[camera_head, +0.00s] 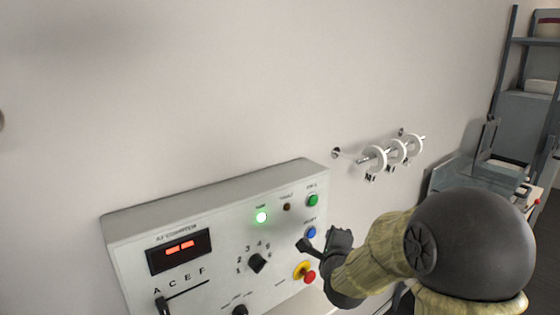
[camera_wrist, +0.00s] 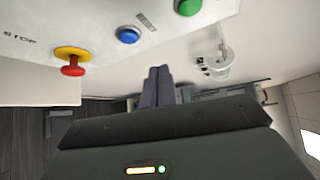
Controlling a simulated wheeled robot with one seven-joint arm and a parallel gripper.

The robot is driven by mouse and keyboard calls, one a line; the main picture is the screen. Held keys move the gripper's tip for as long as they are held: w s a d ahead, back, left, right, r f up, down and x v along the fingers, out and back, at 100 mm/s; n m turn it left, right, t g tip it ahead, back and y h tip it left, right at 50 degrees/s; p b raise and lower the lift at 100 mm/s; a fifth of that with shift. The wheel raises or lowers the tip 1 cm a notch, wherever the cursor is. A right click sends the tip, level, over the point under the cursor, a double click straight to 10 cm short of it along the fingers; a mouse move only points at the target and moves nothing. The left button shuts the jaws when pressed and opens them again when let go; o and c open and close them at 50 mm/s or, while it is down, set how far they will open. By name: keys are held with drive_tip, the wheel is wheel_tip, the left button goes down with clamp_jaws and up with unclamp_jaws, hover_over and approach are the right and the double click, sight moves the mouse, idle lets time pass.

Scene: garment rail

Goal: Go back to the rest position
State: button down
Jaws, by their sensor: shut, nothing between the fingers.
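My gripper (camera_head: 304,245) is in front of the right part of a white control panel (camera_head: 225,195), near its blue button (camera_head: 311,232). In the wrist view its two dark fingers (camera_wrist: 158,72) are together with nothing between them. There the blue button (camera_wrist: 128,35) and green button (camera_wrist: 189,6) lie beyond the fingertips, and a red knob on a yellow ring (camera_wrist: 72,66) is to the left. I cannot tell from the head view whether the fingertips touch the panel. My arm hides the area right of the panel.
The panel has a lit green lamp (camera_head: 261,217), a red display (camera_head: 180,250), a rotary knob (camera_head: 257,263) and a slider (camera_head: 162,305). White rings (camera_head: 374,158) hang on a wall rail to the right. A grey shelf (camera_head: 525,100) stands far right. The wall above is bare.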

drive_tip(key=s+f+n+g, duration=0.6)
drive_tip(key=s+n, duration=0.4)
drive_tip(key=s, duration=0.2)
drive_tip(key=s+d+f+n+g+y, duration=0.1)
drive_tip(key=s+f+n+g, duration=0.5)
drive_tip(key=s+n, duration=0.5)
drive_tip(key=shift+s+g, duration=0.5)
drive_tip(key=shift+s, duration=0.45)
idle(4.8)
